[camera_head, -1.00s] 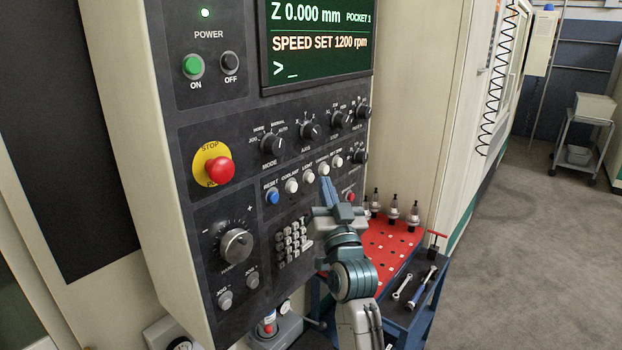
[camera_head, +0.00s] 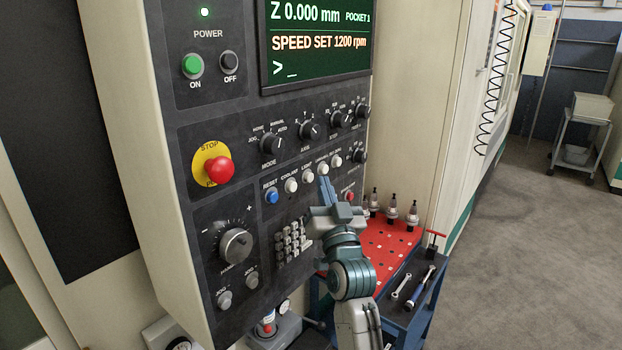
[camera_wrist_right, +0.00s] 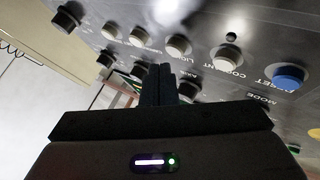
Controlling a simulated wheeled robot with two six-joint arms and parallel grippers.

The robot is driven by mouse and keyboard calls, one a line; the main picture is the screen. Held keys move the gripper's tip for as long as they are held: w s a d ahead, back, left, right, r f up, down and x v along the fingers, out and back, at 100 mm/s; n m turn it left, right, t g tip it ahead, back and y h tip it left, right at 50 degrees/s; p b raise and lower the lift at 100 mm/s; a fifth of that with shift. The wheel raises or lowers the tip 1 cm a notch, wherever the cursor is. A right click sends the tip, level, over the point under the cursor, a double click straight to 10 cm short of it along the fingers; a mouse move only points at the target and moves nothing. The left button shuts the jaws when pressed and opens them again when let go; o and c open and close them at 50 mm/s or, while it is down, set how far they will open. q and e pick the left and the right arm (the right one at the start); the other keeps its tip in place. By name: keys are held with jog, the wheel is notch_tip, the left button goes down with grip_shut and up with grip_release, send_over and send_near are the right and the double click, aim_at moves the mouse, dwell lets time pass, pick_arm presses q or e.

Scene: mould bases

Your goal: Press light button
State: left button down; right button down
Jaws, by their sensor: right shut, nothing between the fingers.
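The light button (camera_head: 309,176) is a round white push button under the label LIGHT, third from the left in the button row of the dark control panel. It also shows in the right wrist view (camera_wrist_right: 178,45), where the panel appears upside down. My right gripper (camera_head: 326,184) is shut and empty. In the head view its fingertips lie just right of and slightly below the light button, close under the neighbouring white button. In the wrist view the fingertips (camera_wrist_right: 160,72) appear below and left of it. I cannot tell the gap to the panel. My left gripper is out of view.
A blue reset button (camera_head: 272,197) and a white coolant button (camera_head: 291,185) lie left of the light button. A red emergency stop (camera_head: 219,170) stands out further left. Selector knobs (camera_head: 310,130) sit above the row. A red-topped cart (camera_head: 385,250) stands right, below the panel.

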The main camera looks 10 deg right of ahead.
jog(key=shift+w+a, duration=0.1)
jog(key=shift+w, duration=0.05)
dwell(0.6)
jog(key=shift+w+a, duration=0.15)
jog(key=shift+w, duration=0.1)
jog(key=shift+w+a, duration=0.25)
jog(key=shift+w, duration=0.05)
dwell(0.9)
jog(key=shift+s+d, duration=0.1)
jog(key=shift+s, duration=0.05)
jog(key=shift+s+d, duration=0.4)
jog(key=shift+s, duration=0.15)
